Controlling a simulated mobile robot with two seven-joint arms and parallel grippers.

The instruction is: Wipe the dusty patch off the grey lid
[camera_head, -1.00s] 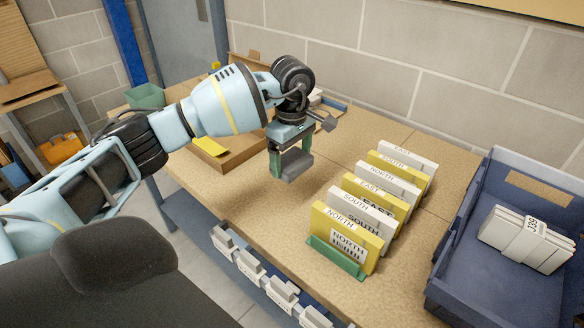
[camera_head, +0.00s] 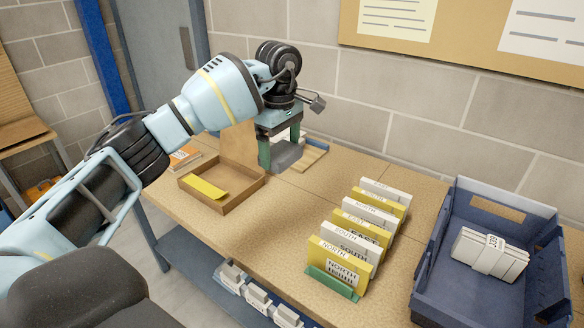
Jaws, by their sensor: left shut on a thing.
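My left gripper (camera_head: 280,146) has green fingers and is shut on a grey block (camera_head: 287,156). It holds the block toward the back of the tan worktable, beside the right side of the cardboard tray. I cannot tell whether the block touches the surface under it. I cannot make out a grey lid or a dusty patch; the gripper and arm cover part of the table's back. My right gripper is not in view.
The cardboard tray (camera_head: 222,208) holds a yellow piece (camera_head: 205,187). A row of yellow and white labelled cards (camera_head: 335,262) stands in a green holder (camera_head: 331,284). A blue crate (camera_head: 428,287) with a white bundle (camera_head: 490,254) is at right.

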